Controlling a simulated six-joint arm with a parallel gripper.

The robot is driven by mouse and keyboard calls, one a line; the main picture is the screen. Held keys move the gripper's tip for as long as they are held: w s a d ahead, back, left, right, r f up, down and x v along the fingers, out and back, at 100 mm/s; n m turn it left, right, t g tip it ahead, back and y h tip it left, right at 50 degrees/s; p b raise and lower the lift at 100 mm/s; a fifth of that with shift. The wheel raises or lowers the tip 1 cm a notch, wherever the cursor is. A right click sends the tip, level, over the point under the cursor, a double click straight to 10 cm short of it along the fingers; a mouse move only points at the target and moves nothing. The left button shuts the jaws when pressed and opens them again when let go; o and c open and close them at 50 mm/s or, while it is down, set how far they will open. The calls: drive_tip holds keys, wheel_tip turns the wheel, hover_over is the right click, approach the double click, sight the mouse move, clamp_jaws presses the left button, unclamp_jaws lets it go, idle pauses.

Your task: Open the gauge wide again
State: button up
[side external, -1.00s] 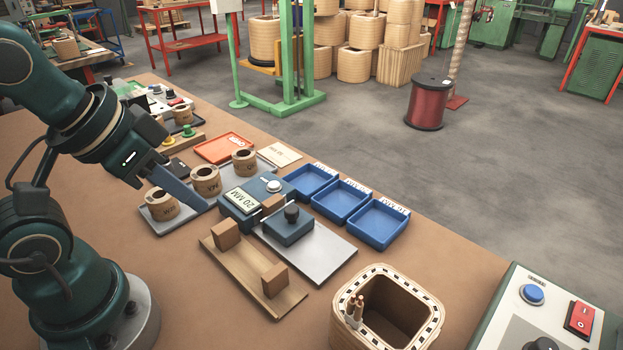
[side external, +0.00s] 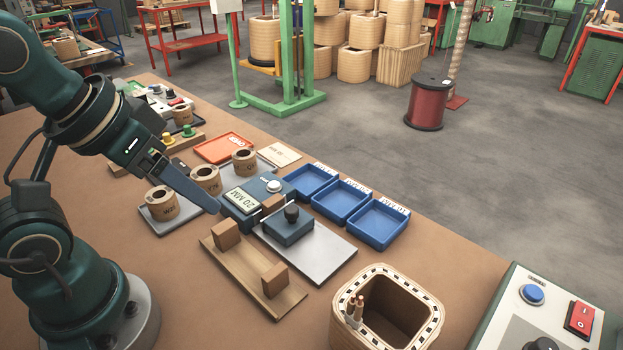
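The gauge is a blue block with a "20 MM" display (side external: 241,198) and a pale round button (side external: 274,186). A blue sliding block with a black knob (side external: 291,213) stands close to it on a grey plate (side external: 325,256). A small brown piece (side external: 272,204) shows between the two blocks; I cannot tell whether both touch it. My gripper (side external: 217,209) points down and right, its tip just left of the display block, apart from the black knob. Only one long blue-grey finger shows clearly, so its opening cannot be judged. I see nothing held in it.
A wooden board with two upright blocks (side external: 287,306) lies in front of the gauge. Blue trays (side external: 378,224) sit to the right. A wooden coil form (side external: 419,331) stands at the front right.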

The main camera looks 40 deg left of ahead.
drive_tip(key=w+r+n, duration=0.3)
drive_tip(key=w, duration=0.1)
drive_tip(key=n+g, duration=0.4)
approach(291, 208)
drive_tip(key=f, duration=0.1)
drive_tip(key=w+f+g, duration=0.1)
drive_tip(key=f, duration=0.1)
drive_tip(key=shift+w+d+n, duration=0.1)
drive_tip(key=shift+w+n, duration=0.1)
drive_tip(key=shift+n, duration=0.1)
drive_tip(key=shift+g, duration=0.3)
drive_tip(key=shift+f, duration=2.8)
clamp_jaws()
